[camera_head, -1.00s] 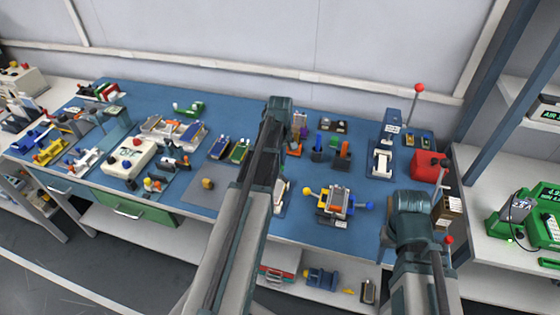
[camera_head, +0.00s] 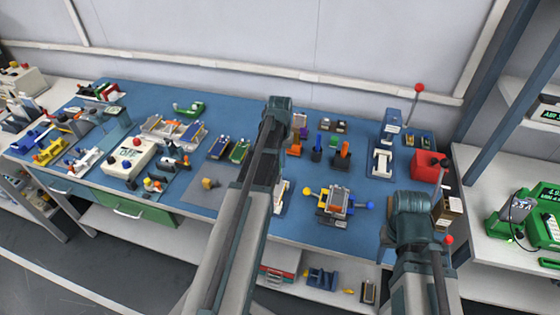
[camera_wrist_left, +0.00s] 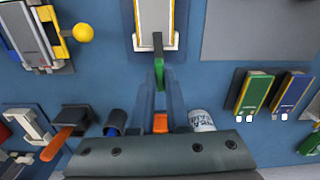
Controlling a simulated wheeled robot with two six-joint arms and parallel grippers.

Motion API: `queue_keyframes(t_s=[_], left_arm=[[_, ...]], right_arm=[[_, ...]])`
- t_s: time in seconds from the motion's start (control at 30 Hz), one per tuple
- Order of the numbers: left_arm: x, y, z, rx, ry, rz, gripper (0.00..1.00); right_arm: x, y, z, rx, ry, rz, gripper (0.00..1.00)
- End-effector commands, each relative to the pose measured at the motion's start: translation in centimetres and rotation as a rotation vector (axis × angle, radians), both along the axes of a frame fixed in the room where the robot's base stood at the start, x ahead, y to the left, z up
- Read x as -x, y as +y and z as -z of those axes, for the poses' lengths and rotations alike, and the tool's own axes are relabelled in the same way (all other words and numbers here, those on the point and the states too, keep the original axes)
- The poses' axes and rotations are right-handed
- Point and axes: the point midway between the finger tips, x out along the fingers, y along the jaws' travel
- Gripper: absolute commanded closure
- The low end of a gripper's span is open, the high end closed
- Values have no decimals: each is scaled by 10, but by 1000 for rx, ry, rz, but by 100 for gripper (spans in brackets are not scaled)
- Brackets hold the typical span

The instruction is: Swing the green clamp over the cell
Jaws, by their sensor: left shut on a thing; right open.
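In the left wrist view, my left gripper (camera_wrist_left: 160,82) is shut on the green clamp (camera_wrist_left: 158,58), a narrow dark green bar between its fingertips. The clamp's far end reaches the near end of a pale fixture. A grey cell (camera_wrist_left: 155,15) with orange side edges lies in that fixture, cut off by the top of the view. In the head view, my left arm covers the gripper and clamp; only the right edge of the fixture (camera_head: 281,195) shows. My right gripper (camera_head: 388,238) is open near the table's front right; its fingers are mostly hidden by the wrist.
A fixture with yellow and blue knobs (camera_head: 338,203) stands right of my left arm. An orange-handled tool (camera_wrist_left: 64,140), a white cylinder (camera_wrist_left: 201,120) and green and blue boards (camera_wrist_left: 255,93) surround the left gripper. A red box (camera_head: 428,167) stands at the table's right end.

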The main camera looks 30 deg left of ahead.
Motion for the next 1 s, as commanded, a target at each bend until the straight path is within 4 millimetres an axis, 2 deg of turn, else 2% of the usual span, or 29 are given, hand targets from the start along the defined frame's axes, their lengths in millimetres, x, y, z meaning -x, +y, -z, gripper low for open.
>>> queue_keyframes(t_s=[0.3, 0.77, 0.8, 0.93, 1.0], left_arm=[[0, 0, 0, 0, 0, 75, 100], [0, 0, 0, 0, 0, 85, 100], [0, 0, 0, 0, 0, 85, 79], [0, 0, 0, 0, 0, 84, 56], [0, 0, 0, 0, 0, 83, 56]], right_arm=[[0, 0, 0, 0, 0, 0, 50], [0, 0, 0, 0, 0, 0, 50], [0, 0, 0, 0, 0, 0, 50], [0, 0, 0, 0, 0, 0, 50], [0, 0, 0, 0, 0, 0, 50]])
